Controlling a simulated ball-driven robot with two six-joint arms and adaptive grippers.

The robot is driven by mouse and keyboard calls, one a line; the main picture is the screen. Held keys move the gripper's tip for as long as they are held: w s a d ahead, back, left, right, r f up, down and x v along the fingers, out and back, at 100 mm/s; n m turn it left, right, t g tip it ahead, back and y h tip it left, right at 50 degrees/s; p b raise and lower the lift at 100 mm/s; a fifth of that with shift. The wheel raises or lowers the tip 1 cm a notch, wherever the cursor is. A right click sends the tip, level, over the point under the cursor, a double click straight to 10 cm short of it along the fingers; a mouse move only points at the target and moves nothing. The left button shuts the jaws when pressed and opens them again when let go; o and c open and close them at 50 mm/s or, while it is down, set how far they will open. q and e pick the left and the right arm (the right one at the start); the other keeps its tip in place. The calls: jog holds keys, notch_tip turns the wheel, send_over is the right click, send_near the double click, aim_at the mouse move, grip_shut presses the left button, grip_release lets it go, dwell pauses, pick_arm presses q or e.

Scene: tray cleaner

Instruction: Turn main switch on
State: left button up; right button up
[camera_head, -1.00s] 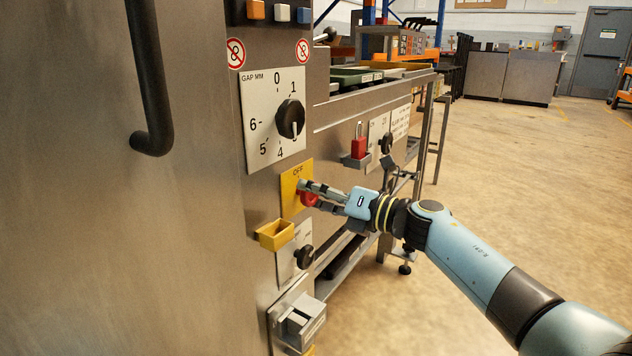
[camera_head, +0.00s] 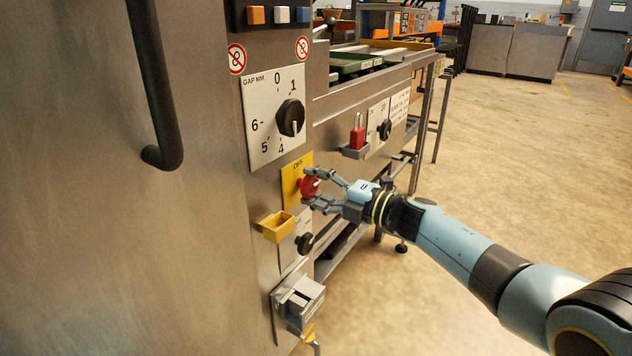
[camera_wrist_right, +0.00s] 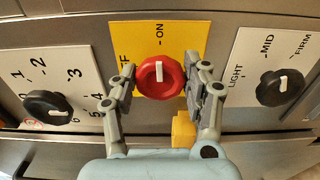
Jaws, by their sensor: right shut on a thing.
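The main switch is a red round knob (camera_head: 310,187) on a yellow plate (camera_head: 290,188) on the steel machine front. The plate has an OFF label at its top in the head view. In the right wrist view the red knob (camera_wrist_right: 160,76) has a white mark that points up toward the ON label (camera_wrist_right: 160,32). My right gripper (camera_head: 313,188) is shut on the red knob, one finger on each side; its fingers also show in the wrist view (camera_wrist_right: 160,84). My left gripper is not in view.
Above the plate is a black GAP MM dial (camera_head: 291,117). A yellow box (camera_head: 276,227), a black knob (camera_head: 304,243) and a grey box (camera_head: 300,298) sit below. A red padlock (camera_head: 356,137) stands on a small ledge to the right. Open floor lies at right.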

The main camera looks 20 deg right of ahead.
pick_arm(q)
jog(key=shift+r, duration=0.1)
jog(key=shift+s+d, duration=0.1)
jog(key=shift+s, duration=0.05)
pick_arm(e)
jog(key=shift+m, duration=0.3)
jog(key=o, duration=1.1)
jog(key=shift+d, duration=0.1)
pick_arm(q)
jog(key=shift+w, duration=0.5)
pick_arm(e)
jog(key=shift+s+d+f, duration=0.1)
jog(key=shift+s+d, duration=0.05)
jog(key=shift+s, duration=0.05)
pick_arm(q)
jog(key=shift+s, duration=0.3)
pick_arm(e)
jog(key=v, duration=1.1)
jog(key=shift+s+d, duration=0.15)
jog(key=shift+s, duration=0.05)
